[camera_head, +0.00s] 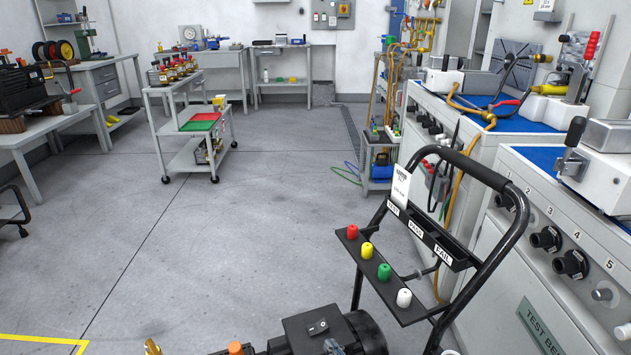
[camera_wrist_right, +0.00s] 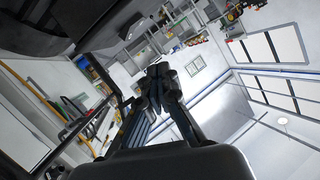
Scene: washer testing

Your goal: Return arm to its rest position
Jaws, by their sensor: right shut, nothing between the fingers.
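My right gripper (camera_wrist_right: 158,74) shows in the right wrist view. Its two dark fingers come together at the tips, and nothing is held between them. The wrist view is tilted, with shelves at its top and the white ceiling at its right. Its upper left corner is filled by a large dark shape close to the camera. In the head view I cannot make out the right gripper clearly. My left gripper shows in neither view.
A black-framed trolley (camera_head: 489,283) with red, yellow, green and white knobs stands close in front. A switch box (camera_head: 303,331) is low beside it. The test bench (camera_head: 545,255) lines the right side. A grey cart (camera_head: 187,150) stands farther back. The floor (camera_head: 200,240) at left is clear.

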